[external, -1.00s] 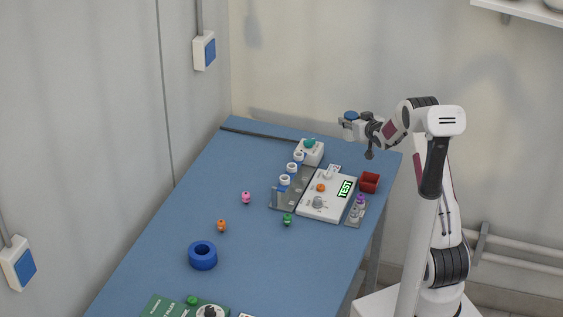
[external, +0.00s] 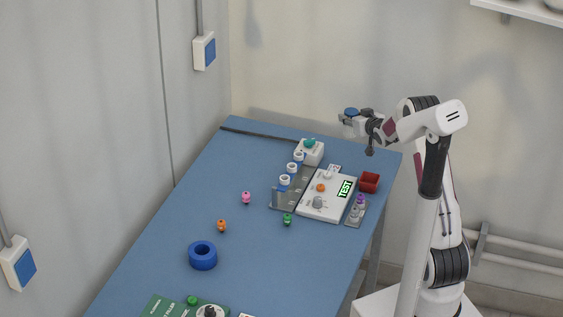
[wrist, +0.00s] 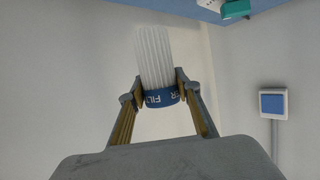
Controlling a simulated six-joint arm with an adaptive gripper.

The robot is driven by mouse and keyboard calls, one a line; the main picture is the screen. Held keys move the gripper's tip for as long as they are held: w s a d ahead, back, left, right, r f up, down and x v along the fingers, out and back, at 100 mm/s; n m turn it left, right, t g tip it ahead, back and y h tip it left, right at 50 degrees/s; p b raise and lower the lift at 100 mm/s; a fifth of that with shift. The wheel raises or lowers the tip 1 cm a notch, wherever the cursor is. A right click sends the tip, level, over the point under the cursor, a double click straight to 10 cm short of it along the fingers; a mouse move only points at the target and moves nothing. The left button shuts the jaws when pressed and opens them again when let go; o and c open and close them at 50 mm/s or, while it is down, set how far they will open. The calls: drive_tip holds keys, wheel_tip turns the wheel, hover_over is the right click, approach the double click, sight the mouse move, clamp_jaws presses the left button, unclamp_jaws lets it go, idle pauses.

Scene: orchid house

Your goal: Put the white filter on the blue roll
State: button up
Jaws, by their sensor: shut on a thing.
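The white filter (wrist: 154,58) is a pleated white cylinder with a blue lettered band (wrist: 160,98) at one end. My gripper (wrist: 159,90) is shut on it, with the two fingers at either side of the blue band. In the external view my gripper (external: 352,116) is high above the far right part of the table, and the filter is too small there to make out clearly. The blue roll (external: 203,263) is a thick ring with a central hole, lying flat on the table toward the near left, well apart from my gripper.
On the blue table (external: 160,255), a rack with blue-and-white pieces (external: 291,168), a white TEST device (external: 318,208) and a red box (external: 370,183) stand toward the far end. Small orange (external: 221,226), pink (external: 246,198) and green (external: 287,220) pieces lie nearer the roll. A green board (external: 160,307) is at the front.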

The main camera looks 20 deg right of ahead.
drive_tip(key=s+a+r+n+g+y, duration=0.1)
drive_tip(key=a+n+y, duration=0.15)
drive_tip(key=a, duration=0.95)
drive_tip(key=s+a+r+n+y, duration=0.2)
drive_tip(key=a+y, duration=0.1)
drive_tip(key=a, duration=1)
drive_tip(key=s+a+r+n+g+y, duration=0.1)
drive_tip(key=a+n+y, duration=0.1)
drive_tip(key=a, duration=1)
drive_tip(key=s+a+r+n+g+y, duration=0.1)
drive_tip(key=s+a+n+g+y, duration=0.5)
drive_tip(key=s+a, duration=1.7)
drive_tip(key=a+n, duration=0.1)
drive_tip(key=a, duration=0.2)
drive_tip(key=shift+a+r+n+g, duration=0.2)
drive_tip(key=shift+a+n+g, duration=0.1)
drive_tip(key=shift+n, duration=0.05)
wheel_tip(320, 180, down, 6)
drive_tip(key=shift+f, duration=0.15)
